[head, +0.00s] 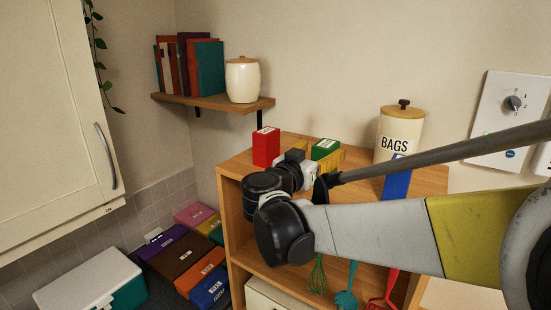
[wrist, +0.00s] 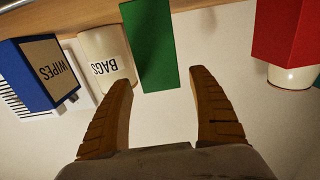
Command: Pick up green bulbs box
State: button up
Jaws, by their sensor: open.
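The green box (head: 326,148) stands on top of the wooden shelf unit, partly hidden behind my gripper in the head view. In the wrist view, which is upside down, the green box (wrist: 150,45) shows just ahead of my fingertips, nearer the left finger. Its label is too small to read in the head view. My gripper (wrist: 160,82) is open, with nothing held between its two ribbed orange fingers. In the head view my gripper (head: 315,155) is low over the shelf top, on the near side of the green box.
A red box (head: 266,147) stands left of the green box. A cream BAGS canister (head: 399,137) and a blue WIPES box (wrist: 45,72) stand to its right in the head view. A wall shelf (head: 215,101) with books and a cream jar is behind, at upper left.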

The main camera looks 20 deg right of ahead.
aim_at(327, 143)
jog(key=shift+p+x, duration=0.45)
jog(key=shift+x, duration=1.5)
jog(key=shift+a, duration=0.15)
jog(key=c, duration=1.4)
jog(key=shift+r, duration=0.1)
